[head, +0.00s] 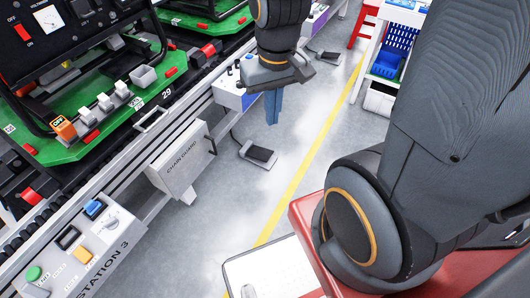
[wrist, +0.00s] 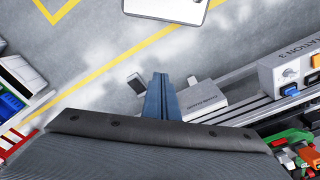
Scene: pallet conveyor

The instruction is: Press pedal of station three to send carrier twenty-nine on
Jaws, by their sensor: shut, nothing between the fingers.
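Carrier 29 (head: 92,140), a green pallet with a black-framed machine and the label 29, sits on the conveyor at left. The station 3 box (head: 78,245) is at lower left, with green, orange and blue controls; it also shows in the wrist view (wrist: 291,70). A dark-topped pedal (head: 259,154) lies on the floor beyond the chain guard; its cable runs up toward a farther box, and no station number is readable on it. It also shows in the wrist view (wrist: 137,83). My gripper (head: 272,122) is shut and empty, its blue fingers pointing down, above and apart from this pedal.
The chain guard (head: 180,162) projects from the conveyor side. A farther control box (head: 235,90) and second pedal (head: 322,56) stand beyond. A yellow line (head: 300,178) crosses the open grey floor. A white rack with blue bins (head: 387,65) and red stool stand at back right.

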